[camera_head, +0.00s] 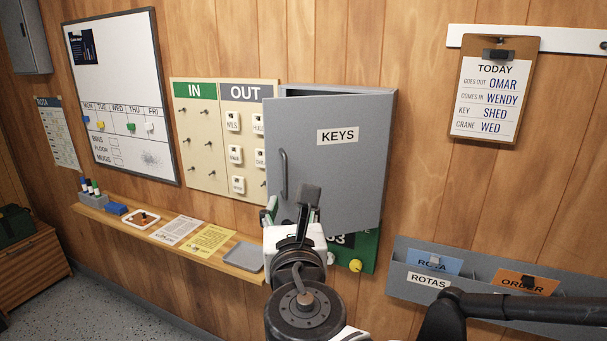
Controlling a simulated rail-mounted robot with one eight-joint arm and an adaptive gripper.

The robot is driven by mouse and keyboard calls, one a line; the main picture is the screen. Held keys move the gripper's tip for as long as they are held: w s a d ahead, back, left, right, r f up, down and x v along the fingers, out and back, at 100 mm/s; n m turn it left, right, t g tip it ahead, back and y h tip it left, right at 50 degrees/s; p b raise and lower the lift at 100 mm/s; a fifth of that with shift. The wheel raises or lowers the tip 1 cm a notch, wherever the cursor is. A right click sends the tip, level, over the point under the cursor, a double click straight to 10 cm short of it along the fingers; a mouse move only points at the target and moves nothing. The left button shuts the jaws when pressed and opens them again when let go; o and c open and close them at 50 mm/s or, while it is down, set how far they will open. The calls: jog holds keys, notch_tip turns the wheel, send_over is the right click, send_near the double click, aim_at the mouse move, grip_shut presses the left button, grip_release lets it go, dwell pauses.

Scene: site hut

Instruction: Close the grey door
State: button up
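The grey door (345,150) with the KEYS label belongs to a grey wall cabinet (391,92). It stands ajar: its left edge juts out from the cabinet and a dark gap shows along the top. Its right edge appears to be the hinge side. A dark upright handle (283,175) is on the door's left part. My gripper (290,203) is in front of the door's lower left part, just below the handle. Its fingers are apart with nothing visible between them. I cannot tell whether a finger touches the door.
An IN/OUT board (205,142) hangs left of the cabinet. A wooden shelf (222,265) with papers and a grey tray (244,256) runs below it. A green sign (369,250) is partly hidden under the door. A ROTAS rack (405,285) and a clipboard (493,88) are at right.

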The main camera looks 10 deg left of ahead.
aim_at(286, 177)
jog(key=p+x, duration=0.1)
jog(key=x, duration=1.2)
jog(key=shift+w, duration=0.1)
jog(key=shift+c, duration=0.4)
grip_shut()
